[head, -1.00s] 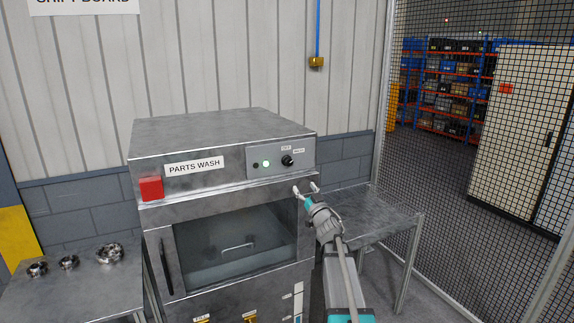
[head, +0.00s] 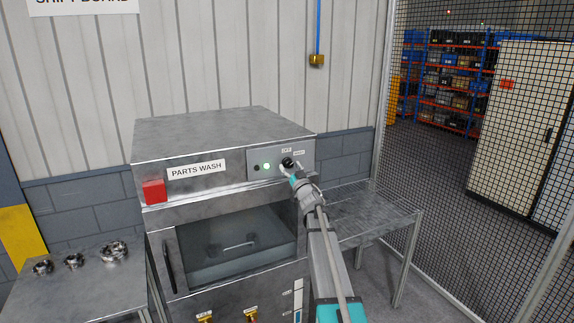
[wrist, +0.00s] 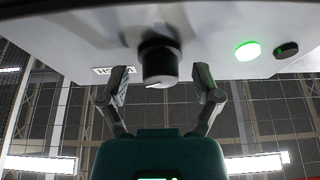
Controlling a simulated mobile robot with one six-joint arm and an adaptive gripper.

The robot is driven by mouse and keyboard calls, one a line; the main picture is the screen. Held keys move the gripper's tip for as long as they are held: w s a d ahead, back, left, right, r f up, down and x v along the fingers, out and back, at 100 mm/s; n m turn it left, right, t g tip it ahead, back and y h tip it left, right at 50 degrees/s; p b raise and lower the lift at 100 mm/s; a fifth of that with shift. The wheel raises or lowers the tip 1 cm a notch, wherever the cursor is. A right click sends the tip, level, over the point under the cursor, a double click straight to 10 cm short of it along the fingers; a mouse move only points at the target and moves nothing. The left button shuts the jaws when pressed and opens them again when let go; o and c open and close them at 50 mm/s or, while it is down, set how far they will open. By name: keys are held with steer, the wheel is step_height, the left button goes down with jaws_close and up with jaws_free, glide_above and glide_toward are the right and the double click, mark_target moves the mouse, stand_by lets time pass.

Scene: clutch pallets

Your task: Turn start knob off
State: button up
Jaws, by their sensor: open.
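The start knob is a round black knob (head: 288,162) on the grey control panel (head: 306,155) of the parts washer (head: 240,122). In the wrist view the knob (wrist: 160,66) has a white mark on its rim. My gripper (head: 287,166) is at the knob in the head view and partly covers it. In the wrist view my gripper (wrist: 162,88) is open, with one finger on each side of the knob and a visible gap on both sides. A lit green lamp (head: 267,167) is left of the knob in the head view, and the lamp (wrist: 247,51) also shows in the wrist view.
A red button (head: 154,191) is on the washer's front left. A side table (head: 75,290) with several metal parts stands at left, and a wire rack table (head: 375,215) at right. A mesh fence (head: 480,110) stands further right.

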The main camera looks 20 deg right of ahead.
steer(key=shift+w+r, duration=0.1)
steer(key=shift+w, duration=0.15)
